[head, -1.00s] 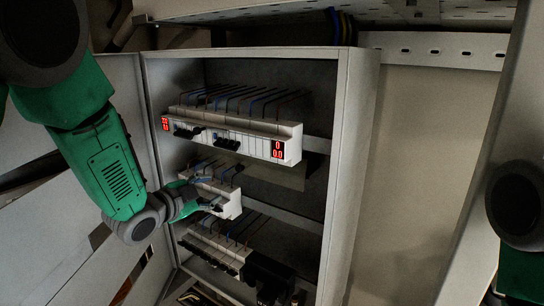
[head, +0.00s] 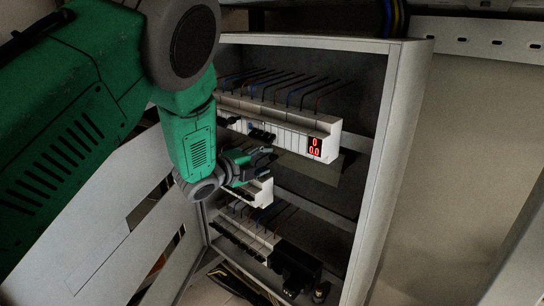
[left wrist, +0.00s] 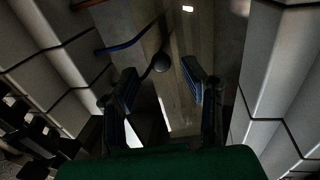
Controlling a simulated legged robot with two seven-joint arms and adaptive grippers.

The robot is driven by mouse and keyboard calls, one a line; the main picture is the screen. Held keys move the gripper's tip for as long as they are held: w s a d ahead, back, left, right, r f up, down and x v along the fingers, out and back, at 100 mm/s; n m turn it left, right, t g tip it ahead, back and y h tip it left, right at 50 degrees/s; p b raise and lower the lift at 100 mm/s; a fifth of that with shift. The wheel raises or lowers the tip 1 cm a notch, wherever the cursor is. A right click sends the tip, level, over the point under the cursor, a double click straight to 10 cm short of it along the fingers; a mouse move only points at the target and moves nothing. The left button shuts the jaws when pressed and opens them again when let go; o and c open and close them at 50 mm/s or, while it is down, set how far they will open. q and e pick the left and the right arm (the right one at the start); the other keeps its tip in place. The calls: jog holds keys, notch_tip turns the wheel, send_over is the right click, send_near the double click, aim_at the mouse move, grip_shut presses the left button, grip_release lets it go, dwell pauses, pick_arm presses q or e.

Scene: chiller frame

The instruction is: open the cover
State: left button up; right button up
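An open-fronted grey cabinet (head: 391,140) holds rows of white breaker modules. A pale panel (head: 105,235) with slots stands at its left side; I cannot tell for certain whether this is the cover. My left gripper (head: 262,158) is inside the cabinet, between the upper breaker row (head: 285,125) and the short middle row (head: 261,192), just above the middle row. In the left wrist view the left gripper (left wrist: 160,88) has its two fingers apart with nothing between them. My left arm hides the cabinet's upper left part. My right gripper is out of view.
The upper row has a red display (head: 315,147) at its right end. Thin wires rise from the rows. A lower breaker row (head: 245,232) with a black block (head: 295,265) sits below. A beige wall panel (head: 460,170) stands to the right.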

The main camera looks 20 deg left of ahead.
aim_at(271, 159)
pick_arm(q)
jog(key=shift+x, duration=1.55)
grip_shut()
jog(key=g+p, duration=0.1)
jog(key=p, duration=0.1)
jog(key=s+r+g+p, duration=0.1)
jog(key=p, duration=0.2)
jog(key=shift+a+r+y, duration=0.2)
jog(key=shift+y, duration=0.2)
jog(key=shift+g, duration=0.3)
jog(key=shift+s+f, duration=0.1)
jog(key=shift+f, duration=0.05)
grip_release()
jog(key=shift+a, duration=0.1)
